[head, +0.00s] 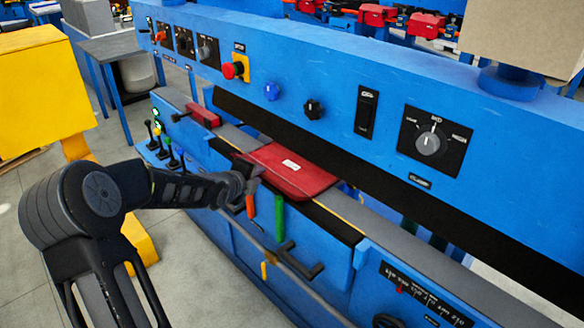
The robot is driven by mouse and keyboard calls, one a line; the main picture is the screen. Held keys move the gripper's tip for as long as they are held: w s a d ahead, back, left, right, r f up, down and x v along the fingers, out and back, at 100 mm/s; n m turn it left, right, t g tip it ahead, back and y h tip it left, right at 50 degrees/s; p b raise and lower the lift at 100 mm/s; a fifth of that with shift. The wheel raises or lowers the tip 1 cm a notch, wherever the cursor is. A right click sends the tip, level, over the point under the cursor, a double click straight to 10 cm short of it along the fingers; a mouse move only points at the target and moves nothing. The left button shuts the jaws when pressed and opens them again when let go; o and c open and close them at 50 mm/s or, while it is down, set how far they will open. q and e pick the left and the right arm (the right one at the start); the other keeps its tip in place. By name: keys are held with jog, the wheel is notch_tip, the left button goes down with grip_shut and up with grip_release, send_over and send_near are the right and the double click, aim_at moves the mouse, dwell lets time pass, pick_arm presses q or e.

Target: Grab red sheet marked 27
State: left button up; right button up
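A red sheet (300,182) with a small white label lies flat on the bed of the blue machine, in the middle of the head view. The label's writing is too small to read. My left arm comes in from the left, and my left gripper (248,172) is at the sheet's left edge. Whether its fingers touch the sheet, or are open or shut, I cannot tell. My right gripper is not in view.
The blue machine's upper beam (330,80) runs above the bed, with knobs and a red stop button (233,69). A green handle (278,216), a red handle and a black lever (300,264) stick out in front. A yellow cabinet (45,85) stands at left.

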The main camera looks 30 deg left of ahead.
pick_arm(q)
jog(key=x, duration=0.3)
jog(key=shift+w+f, duration=0.2)
jog(key=shift+a, duration=0.1)
jog(key=shift+c, duration=0.4)
grip_shut()
jog(key=shift+r, duration=0.1)
dwell(1.0)
